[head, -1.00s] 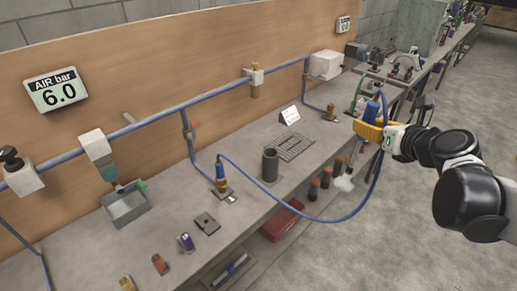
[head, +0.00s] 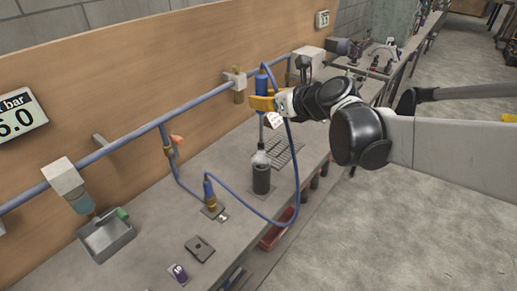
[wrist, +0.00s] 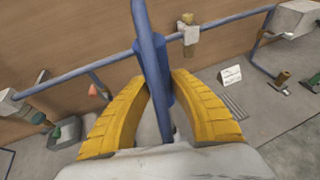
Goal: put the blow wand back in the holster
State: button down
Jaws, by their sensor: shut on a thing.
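The blow wand has a blue handle (head: 262,82), a thin metal tube and a clear, pale shield (head: 260,157) at its lower end. My gripper (head: 263,103) has yellow fingers shut on the handle and holds the wand upright above the bench. In the wrist view, the blue handle (wrist: 160,60) stands between the two fingers (wrist: 163,88). The dark cylindrical holster (head: 261,180) stands on the bench directly below the wand. The shield overlaps the holster's mouth in the head view. I cannot tell whether it is inside, above or in front of it.
A blue hose (head: 250,208) loops from the wand to a brass fitting (head: 210,200) on the bench. A blue air pipe (head: 130,140) runs along the wall. A grey bin (head: 105,238) sits at left.

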aim_at(263, 150)
notch_tip(263, 150, down, 18)
jog(key=b, duration=0.6)
jog(key=shift+r+b, duration=0.2)
jog(key=shift+b, duration=0.15)
jog(key=shift+f, duration=0.2)
jog(key=c, duration=1.2)
grip_release()
